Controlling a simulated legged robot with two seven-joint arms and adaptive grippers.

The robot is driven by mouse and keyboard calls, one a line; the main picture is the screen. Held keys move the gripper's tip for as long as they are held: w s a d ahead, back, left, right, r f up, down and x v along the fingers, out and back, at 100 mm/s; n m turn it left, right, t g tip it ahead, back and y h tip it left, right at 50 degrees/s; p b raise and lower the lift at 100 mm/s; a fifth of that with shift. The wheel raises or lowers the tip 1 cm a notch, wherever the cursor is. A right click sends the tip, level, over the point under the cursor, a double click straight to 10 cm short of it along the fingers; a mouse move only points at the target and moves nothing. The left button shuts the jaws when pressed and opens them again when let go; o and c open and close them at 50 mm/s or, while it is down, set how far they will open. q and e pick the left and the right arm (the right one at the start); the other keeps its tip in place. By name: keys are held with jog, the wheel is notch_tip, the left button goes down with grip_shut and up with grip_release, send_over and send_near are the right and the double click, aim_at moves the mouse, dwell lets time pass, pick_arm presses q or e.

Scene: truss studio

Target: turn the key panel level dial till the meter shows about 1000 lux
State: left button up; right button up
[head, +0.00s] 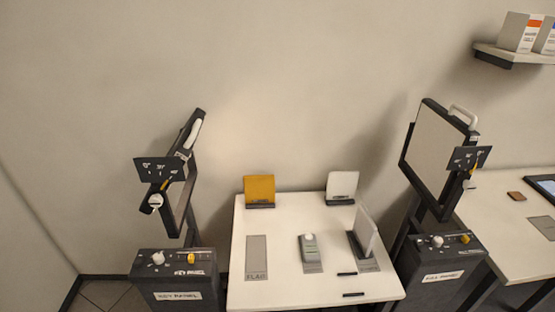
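The key panel (172,194) stands at the left, tilted on its stand and seen nearly edge-on. Below it is a dark control box (178,278) labelled KEY PANEL. A white knob (158,258) and a yellow knob (191,258) sit on its top; I cannot tell which is the level dial. A dark scale plate (158,170) with a yellow pointer is on the panel; its marks are too small to read. The light meter (309,249), grey with a white dome and greenish display, lies on the white table; its reading is illegible. Neither gripper is in view.
The white table (290,290) carries an orange card (259,190), a white card (341,187) and an upright pale board (366,232). The fill panel (433,155) and its control box (440,263) stand at the right, beside another table (505,230). A shelf (512,55) is at upper right.

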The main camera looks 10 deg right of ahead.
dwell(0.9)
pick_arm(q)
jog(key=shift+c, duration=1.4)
